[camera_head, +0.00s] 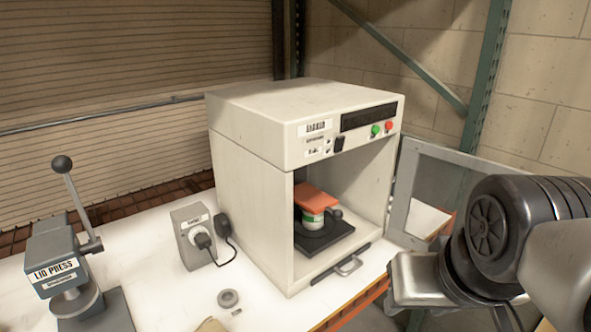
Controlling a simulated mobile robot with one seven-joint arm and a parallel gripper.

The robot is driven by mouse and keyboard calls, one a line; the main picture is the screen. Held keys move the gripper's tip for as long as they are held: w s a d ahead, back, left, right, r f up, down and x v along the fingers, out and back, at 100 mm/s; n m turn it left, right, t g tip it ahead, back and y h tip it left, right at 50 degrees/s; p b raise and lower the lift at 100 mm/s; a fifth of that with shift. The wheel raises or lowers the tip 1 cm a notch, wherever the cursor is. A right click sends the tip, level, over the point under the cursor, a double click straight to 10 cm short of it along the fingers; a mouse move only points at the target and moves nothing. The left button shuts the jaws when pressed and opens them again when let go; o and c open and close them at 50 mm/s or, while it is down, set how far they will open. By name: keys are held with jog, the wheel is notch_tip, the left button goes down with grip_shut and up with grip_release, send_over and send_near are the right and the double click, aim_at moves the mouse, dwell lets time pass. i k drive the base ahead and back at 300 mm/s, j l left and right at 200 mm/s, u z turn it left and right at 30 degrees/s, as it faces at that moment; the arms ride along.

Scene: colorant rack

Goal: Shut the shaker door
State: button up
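The shaker (245,137) is a cream box cabinet on the white table, with its front opening uncovered. Its door (438,185), a grey frame with a clear pane, stands swung open to the right of the opening. Inside, a small can (311,221) with a white and green label sits on a dark plate under an orange-red clamp plate (315,198). My arm fills the lower right, in front of the door and hiding part of its lower right. The gripper's fingers cannot be made out.
A lid press (60,275) with a raised lever stands at the left. A grey switch box (193,236) with a plugged cable is beside the shaker. A small grey ring (228,298) lies on the table (180,312). A green rack post (487,75) rises behind the door.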

aim_at(411, 150)
jog(key=u, duration=0.45)
jog(key=i+l+z, duration=0.5)
jog(key=z, duration=0.2)
jog(key=i+l+z, duration=0.15)
jog(key=i+z, duration=0.2)
jog(key=k+j+u, duration=0.1)
